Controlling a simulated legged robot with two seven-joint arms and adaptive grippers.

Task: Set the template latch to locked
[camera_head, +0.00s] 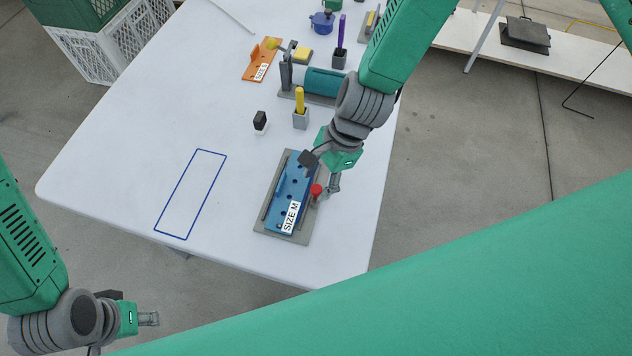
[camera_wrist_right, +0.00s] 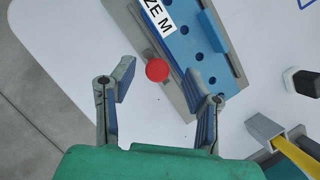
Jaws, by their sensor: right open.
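The blue template (camera_head: 289,187) marked SIZE M lies in a grey base plate (camera_head: 271,232) near the table's front right. The red knob of the template latch (camera_head: 316,189) sits at the template's right edge. In the right wrist view the red knob (camera_wrist_right: 157,70) is on a short grey bar beside the template (camera_wrist_right: 190,40). My right gripper (camera_head: 333,187) is beside the knob; in its wrist view the open fingers (camera_wrist_right: 162,90) lie to either side of the knob, with nothing between them touching it. My left gripper (camera_head: 150,318) is at the lower left, off the table, its fingers too small to judge.
A blue rectangle outline (camera_head: 190,194) marks the table left of the base. A black-topped block (camera_head: 260,121), a grey holder with a yellow tool (camera_head: 300,112), a teal cylinder device (camera_head: 323,81) and an orange plate (camera_head: 262,60) stand behind. The table's left part is clear.

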